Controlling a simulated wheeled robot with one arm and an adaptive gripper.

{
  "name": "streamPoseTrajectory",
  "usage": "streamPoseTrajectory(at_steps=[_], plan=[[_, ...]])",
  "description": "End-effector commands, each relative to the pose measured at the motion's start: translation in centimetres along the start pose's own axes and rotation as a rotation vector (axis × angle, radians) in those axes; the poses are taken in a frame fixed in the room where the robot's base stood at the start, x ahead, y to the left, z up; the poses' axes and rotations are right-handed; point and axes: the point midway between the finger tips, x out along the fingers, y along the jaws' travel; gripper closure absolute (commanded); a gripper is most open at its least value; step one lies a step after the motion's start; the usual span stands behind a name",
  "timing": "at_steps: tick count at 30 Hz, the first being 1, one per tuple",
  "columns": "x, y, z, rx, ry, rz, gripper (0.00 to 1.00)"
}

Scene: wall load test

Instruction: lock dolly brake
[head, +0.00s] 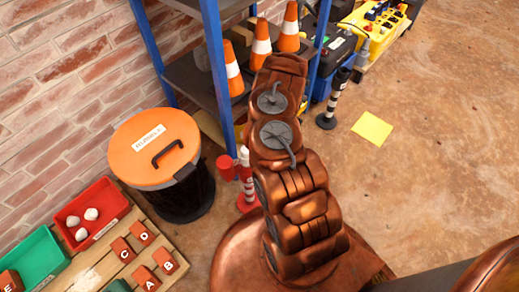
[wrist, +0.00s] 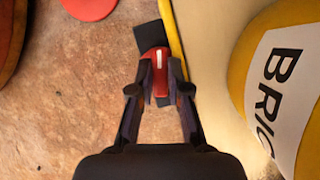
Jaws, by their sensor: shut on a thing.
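In the wrist view my gripper (wrist: 160,84) is shut on a small red piece (wrist: 155,53) with a white mark, which looks like the brake lever. The red piece sits over a dark block (wrist: 150,36) beside the yellow edge (wrist: 172,32) of a pale flat platform (wrist: 208,50), apparently the dolly. A large yellow container (wrist: 250,62) with a white label reading "BRIC" stands at the right, cut off by the frame. In the head view my arm hides the gripper, and I cannot make out the lever or dolly.
The head view shows an orange-lidded bin (head: 152,140), a blue-framed shelf (head: 218,70) with traffic cones, and red and green trays (head: 92,212) by the brick wall. A yellow sheet (head: 372,128) lies on open floor. A red disc (wrist: 90,8) shows in the wrist view.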

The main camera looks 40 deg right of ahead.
Motion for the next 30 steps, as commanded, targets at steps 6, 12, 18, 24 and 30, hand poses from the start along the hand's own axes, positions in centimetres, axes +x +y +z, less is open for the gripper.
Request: streamPoseTrajectory(at_steps=[6,12,18,24,30], plan=[[0.0,-0.1,0.1,0.000,-0.001,-0.001,0.81],[0.0,0.0,0.0,0.001,-0.001,0.000,0.61],[0.0,0.0,0.0,0.002,0.000,-0.001,0.58],[-0.3,0.0,0.0,0.001,-0.001,-0.001,0.58],[-2.3,0.0,0.0,0.003,-0.001,-0.003,0.58]])
